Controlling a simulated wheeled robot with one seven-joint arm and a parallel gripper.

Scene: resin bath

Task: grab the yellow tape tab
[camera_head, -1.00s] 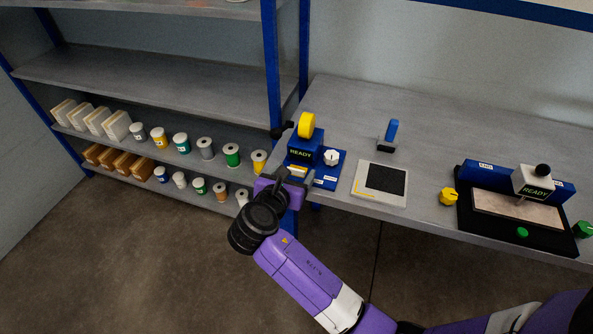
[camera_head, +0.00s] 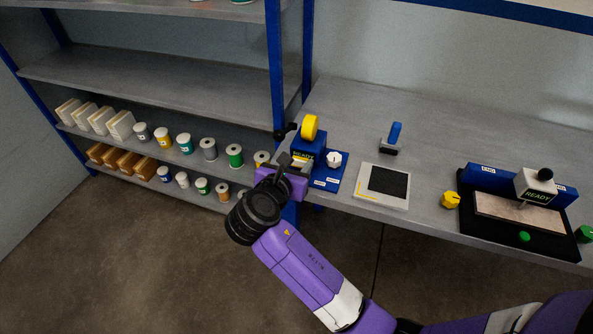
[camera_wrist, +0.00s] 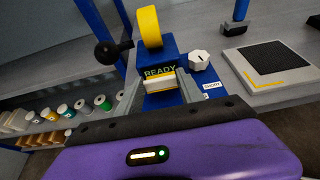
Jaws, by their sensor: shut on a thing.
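The blue tape dispenser (camera_head: 311,145) stands at the left end of the bench, with a yellow tape roll (camera_head: 310,127) on top and a READY display. In the wrist view, the yellow tape tab (camera_wrist: 160,84) shows as a pale, yellow-edged strip just below the display. My gripper (camera_head: 287,163) is at the dispenser's front, with its fingers on either side of the tab. It is shut on the tab. In the head view my gripper hides most of the tab and the dispenser's lower front.
A white knob (camera_head: 334,159) is on the dispenser's base, right of my gripper. A black ball-ended lever (camera_wrist: 106,52) sticks out left. A blue shelf post (camera_head: 276,80) stands close behind left.

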